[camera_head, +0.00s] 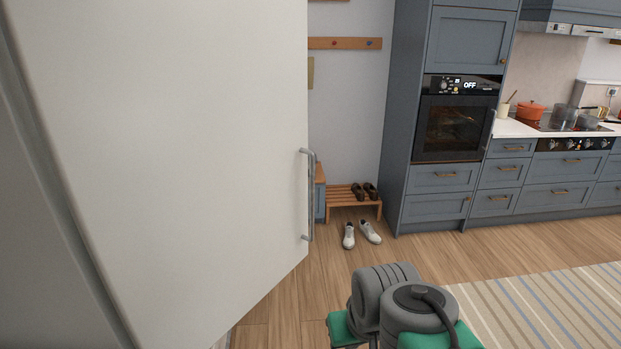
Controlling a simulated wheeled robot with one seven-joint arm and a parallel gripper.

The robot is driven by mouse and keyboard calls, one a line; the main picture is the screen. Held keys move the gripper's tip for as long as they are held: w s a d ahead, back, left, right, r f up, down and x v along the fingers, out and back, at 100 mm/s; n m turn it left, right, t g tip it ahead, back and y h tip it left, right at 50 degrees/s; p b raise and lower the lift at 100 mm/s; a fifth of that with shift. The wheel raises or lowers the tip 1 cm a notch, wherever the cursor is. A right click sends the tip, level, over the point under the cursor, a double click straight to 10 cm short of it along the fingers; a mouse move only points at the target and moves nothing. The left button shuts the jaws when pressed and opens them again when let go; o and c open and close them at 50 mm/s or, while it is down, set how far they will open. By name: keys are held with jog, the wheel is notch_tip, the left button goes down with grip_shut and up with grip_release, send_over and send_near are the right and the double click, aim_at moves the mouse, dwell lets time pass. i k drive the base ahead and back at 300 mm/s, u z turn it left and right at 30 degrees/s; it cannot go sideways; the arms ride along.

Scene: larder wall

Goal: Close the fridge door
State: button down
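The fridge door (190,150) is a large plain white panel that fills the left half of the view. Its outer face shows, with a vertical metal handle (309,195) near its right edge. The door's lower edge slants up to the right, above the floor. A grey upright strip runs along the left of the door. The fridge's inside is hidden, and how wide the door stands open cannot be told. Part of my arm (400,305), grey with green pieces, shows at the bottom centre, right of the door and apart from the handle in the picture. My gripper's fingers are out of view.
White shoes (361,234) lie on the wooden floor (325,285) beyond the door, before a low shoe bench (354,207). A blue-grey oven cabinet (450,120) and drawers line the back right. A striped rug (545,305) lies at the lower right. Open floor lies between.

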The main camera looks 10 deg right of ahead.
aim_at(173, 134)
jog(key=u, duration=0.35)
jog(key=i, duration=0.95)
jog(key=u, duration=0.65)
